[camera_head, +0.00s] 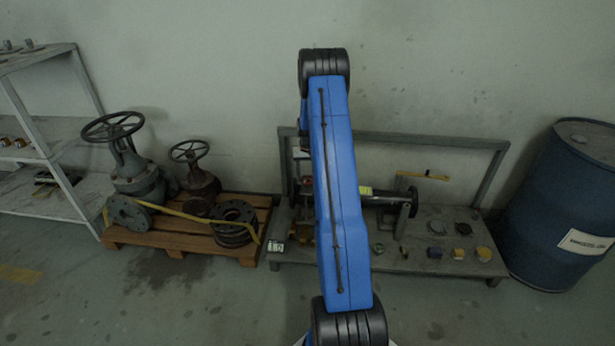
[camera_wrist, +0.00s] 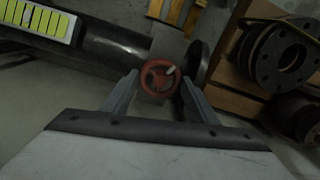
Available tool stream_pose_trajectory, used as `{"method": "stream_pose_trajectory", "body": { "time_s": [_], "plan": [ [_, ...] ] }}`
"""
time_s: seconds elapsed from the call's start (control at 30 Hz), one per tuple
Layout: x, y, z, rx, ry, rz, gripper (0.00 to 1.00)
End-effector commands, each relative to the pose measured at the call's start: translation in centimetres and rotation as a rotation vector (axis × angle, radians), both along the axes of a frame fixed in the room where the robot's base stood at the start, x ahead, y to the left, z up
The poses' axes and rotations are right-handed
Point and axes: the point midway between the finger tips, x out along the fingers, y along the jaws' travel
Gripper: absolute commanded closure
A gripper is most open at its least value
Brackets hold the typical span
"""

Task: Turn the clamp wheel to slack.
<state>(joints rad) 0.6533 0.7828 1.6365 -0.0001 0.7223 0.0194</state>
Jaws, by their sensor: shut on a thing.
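The clamp wheel (camera_wrist: 150,87) is a small red spoked handwheel in the middle of the wrist view, with a pale mark on its upper right. My gripper (camera_wrist: 160,80) has one finger on each side of the wheel and is shut on its rim. In the head view, my blue arm hides the wheel and gripper. A dark pipe (camera_wrist: 105,48) with a yellow label (camera_wrist: 35,20) lies to the left in the wrist view. The pipe (camera_head: 382,199) also shows to the right of my arm in the head view, above the bench.
A low grey bench (camera_head: 350,262) holds several small parts at its right front. A wooden pallet (camera_head: 185,238) with old valves and flanges stands left of it. A blue drum (camera_head: 560,215) stands at the right. Open floor lies in front.

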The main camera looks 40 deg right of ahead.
Motion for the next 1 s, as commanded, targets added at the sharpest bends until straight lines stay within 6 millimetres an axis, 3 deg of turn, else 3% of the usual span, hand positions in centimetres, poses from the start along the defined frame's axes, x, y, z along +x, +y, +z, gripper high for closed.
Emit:
{"method": "stream_pose_trajectory", "body": {
  "time_s": [0.5, 0.53, 0.6, 1.0],
  "plan": [
    [0.02, 0.00, 0.04, 0.000, 0.000, 0.019, 0.69],
    [0.02, 0.00, 0.04, 0.000, 0.000, 0.019, 0.39],
    [0.02, 0.00, 0.04, 0.000, 0.000, 0.019, 0.28],
    [0.03, -0.03, 0.74, -0.001, -0.001, 0.018, 0.28]
  ]
}}
